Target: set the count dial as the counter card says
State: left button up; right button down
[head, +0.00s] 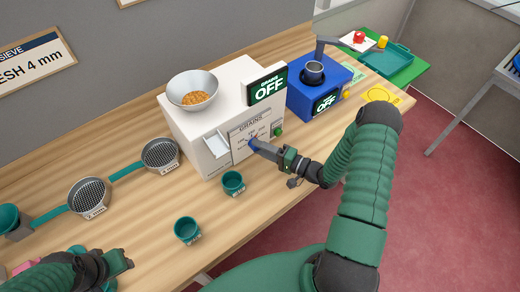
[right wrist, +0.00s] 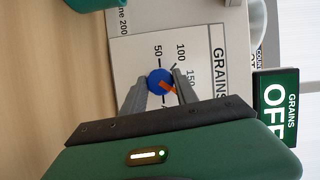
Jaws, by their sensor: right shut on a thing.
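The count dial is a blue knob (right wrist: 158,77) with an orange pointer, on the scale plate marked GRAINS (head: 252,138) of the white counter (head: 190,128). My right gripper (head: 254,144) is shut on the dial, one finger on each side. In the right wrist view, the pointer aims to the lower right, past the 150 mark; a finger hides what is printed there. The marks 50, 100 and 150 show. The counter's display (head: 268,86) reads GRAINS OFF. My left gripper (head: 122,262) is at the lower left, away from the counter; its jaws are unclear. I cannot make out the counter card.
A bowl of grain (head: 193,90) sits on the counter. Two teal cups (head: 233,183) (head: 187,230) stand in front. Sieves (head: 160,154) (head: 89,197) lie to the left. A blue machine (head: 325,90), also OFF, stands to the right. A wall card (head: 30,68) shows MESH 4 mm.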

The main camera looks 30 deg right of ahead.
jog(key=shift+d+f+m, duration=0.1)
jog(key=shift+f+m, duration=0.1)
jog(key=shift+m, duration=0.3)
jog(key=c, duration=1.2)
grip_release()
jog(key=shift+c, duration=0.2)
jog(key=shift+o, duration=1.5)
jog(key=shift+d, duration=0.15)
